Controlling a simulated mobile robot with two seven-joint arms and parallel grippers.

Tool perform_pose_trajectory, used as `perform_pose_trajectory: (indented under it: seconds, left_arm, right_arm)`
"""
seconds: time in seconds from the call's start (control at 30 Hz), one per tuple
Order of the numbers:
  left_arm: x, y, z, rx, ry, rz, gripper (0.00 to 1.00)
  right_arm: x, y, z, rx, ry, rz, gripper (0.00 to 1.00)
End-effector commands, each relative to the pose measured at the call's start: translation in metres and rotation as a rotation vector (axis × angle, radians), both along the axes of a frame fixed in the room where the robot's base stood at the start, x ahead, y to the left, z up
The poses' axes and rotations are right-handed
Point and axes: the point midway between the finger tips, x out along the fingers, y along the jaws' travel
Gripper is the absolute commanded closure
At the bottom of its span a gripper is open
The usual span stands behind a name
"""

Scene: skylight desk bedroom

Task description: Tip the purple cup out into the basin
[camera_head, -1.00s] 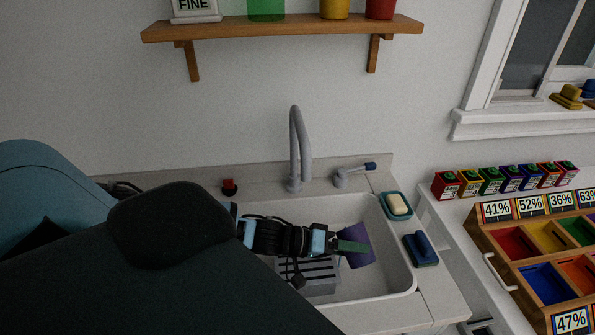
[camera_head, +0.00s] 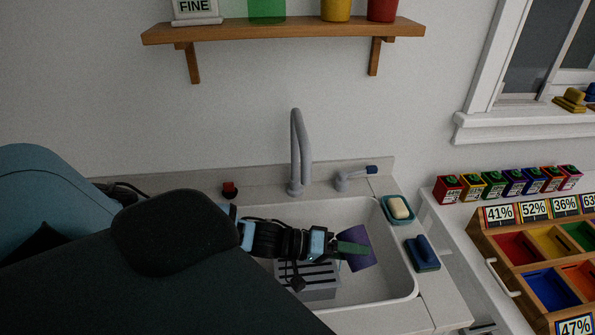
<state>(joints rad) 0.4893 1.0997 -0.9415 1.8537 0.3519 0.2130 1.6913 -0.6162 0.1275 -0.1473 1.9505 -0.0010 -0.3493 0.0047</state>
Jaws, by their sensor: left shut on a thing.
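The purple cup (camera_head: 361,259) is held tilted over the white basin (camera_head: 391,287), inside its rim as seen from my head. My left gripper (camera_head: 350,248) is shut on the cup, and a green finger lies across the cup's side. The inside of the cup and anything in it cannot be made out. My right gripper is not in view.
A grey slatted rack (camera_head: 318,283) sits in the basin below my left gripper. The grey faucet (camera_head: 299,155) stands behind. A soap dish (camera_head: 397,209) and a blue sponge (camera_head: 422,253) lie on the right rim. A compartment box (camera_head: 503,283) stands further right.

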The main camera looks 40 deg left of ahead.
Motion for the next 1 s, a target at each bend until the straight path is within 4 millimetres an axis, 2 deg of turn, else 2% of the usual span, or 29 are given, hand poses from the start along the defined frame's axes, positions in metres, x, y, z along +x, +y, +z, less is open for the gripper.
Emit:
perform_pose_trajectory:
  seconds: [1.0]
  left_arm:
    - [0.0006, 0.0005, 0.0055, -0.075, 0.03, 0.0, 0.78]
  right_arm:
    - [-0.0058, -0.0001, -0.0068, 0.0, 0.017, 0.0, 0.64]
